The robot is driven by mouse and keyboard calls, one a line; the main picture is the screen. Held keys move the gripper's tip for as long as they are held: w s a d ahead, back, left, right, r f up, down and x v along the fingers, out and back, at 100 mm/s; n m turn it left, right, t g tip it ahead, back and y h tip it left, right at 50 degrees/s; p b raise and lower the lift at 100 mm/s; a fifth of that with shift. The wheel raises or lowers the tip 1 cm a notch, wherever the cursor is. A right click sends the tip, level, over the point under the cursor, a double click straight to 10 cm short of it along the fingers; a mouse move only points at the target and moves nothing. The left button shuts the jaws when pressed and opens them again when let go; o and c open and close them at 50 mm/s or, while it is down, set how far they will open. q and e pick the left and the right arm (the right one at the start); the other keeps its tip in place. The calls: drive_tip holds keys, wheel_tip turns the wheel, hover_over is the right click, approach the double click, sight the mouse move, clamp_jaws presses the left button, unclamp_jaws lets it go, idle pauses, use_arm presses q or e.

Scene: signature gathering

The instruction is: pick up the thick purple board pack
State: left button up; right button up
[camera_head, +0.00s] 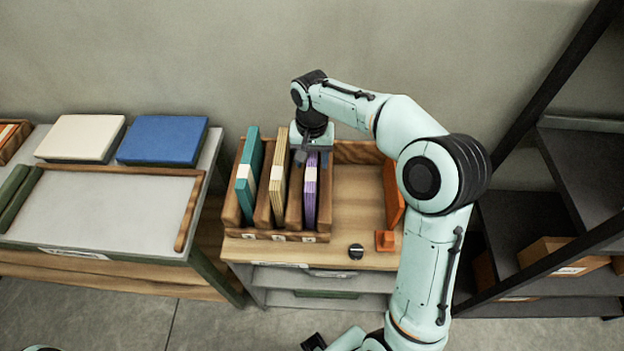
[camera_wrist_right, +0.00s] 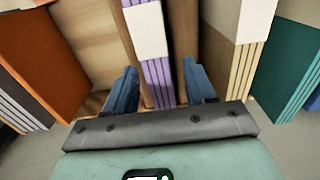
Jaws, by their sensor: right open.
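The thick purple board pack (camera_head: 311,190) stands upright in the right slot of a wooden rack (camera_head: 325,229), with a white band around it. It also shows in the right wrist view (camera_wrist_right: 158,82). My right gripper (camera_head: 306,158) is over the back part of the pack, pointing down. In the right wrist view its two blue fingers (camera_wrist_right: 160,88) are apart, one on each side of the pack, with wooden rack parts also between them. Whether they touch the pack cannot be told.
A tan pack (camera_head: 278,180) and a teal pack (camera_head: 248,175) stand in slots to the left. An orange upright piece (camera_head: 393,193) stands to the right, near my arm. A dark knob (camera_head: 356,251) sits at the table's front. A grey-topped table (camera_head: 110,215) stands left.

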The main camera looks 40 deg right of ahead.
wheel_tip(320, 180, down, 2)
drive_tip(key=shift+f, duration=0.1)
clamp_jaws()
idle(1.5)
